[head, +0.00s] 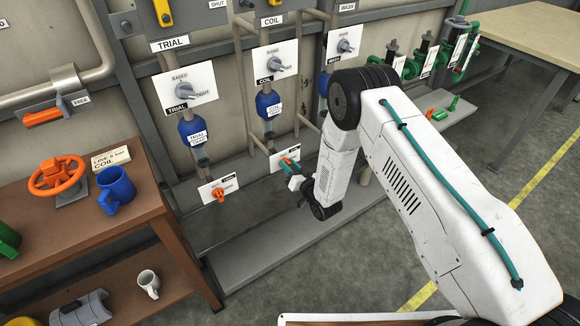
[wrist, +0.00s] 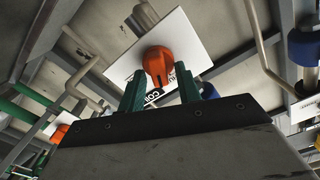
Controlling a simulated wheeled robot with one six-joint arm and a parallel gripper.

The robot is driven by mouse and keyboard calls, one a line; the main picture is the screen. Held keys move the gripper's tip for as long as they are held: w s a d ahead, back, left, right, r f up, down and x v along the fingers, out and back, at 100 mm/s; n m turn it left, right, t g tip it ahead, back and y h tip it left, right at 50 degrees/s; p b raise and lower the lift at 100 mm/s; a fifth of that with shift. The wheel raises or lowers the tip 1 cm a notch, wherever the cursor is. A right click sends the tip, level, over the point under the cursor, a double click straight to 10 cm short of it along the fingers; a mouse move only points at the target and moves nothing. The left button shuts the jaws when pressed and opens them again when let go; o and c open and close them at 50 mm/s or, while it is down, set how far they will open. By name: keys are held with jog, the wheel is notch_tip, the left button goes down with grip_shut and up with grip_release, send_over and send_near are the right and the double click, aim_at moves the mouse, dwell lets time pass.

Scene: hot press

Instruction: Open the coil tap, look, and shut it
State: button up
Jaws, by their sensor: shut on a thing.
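The coil tap is an orange handle (wrist: 158,60) on a white plate (wrist: 192,42) lettered COIL in the wrist view. In the head view its plate (head: 280,155) is low on the coil line, and the handle is mostly hidden by my gripper. My gripper (head: 291,164) is at this tap, with its teal fingers (wrist: 160,88) on either side of the orange handle and shut on it. The lettering is partly covered by the fingers, so I cannot tell whether the tap is open or shut.
The trial tap (head: 218,195) is close by on the left. A brown shelf (head: 135,222) holds a blue mug (head: 117,187) and an orange handwheel (head: 57,176).

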jog(key=m, duration=0.8)
jog(key=f+m, duration=0.1)
jog(key=m, duration=0.3)
jog(key=shift+w+d+m, duration=0.15)
jog(key=shift+d+m, duration=0.2)
jog(key=shift+m, duration=0.05)
dwell(0.3)
jog(key=o, duration=0.6)
jog(key=v, duration=0.7)
jog(key=shift+s+d, duration=0.2)
jog(key=shift+s, duration=0.1)
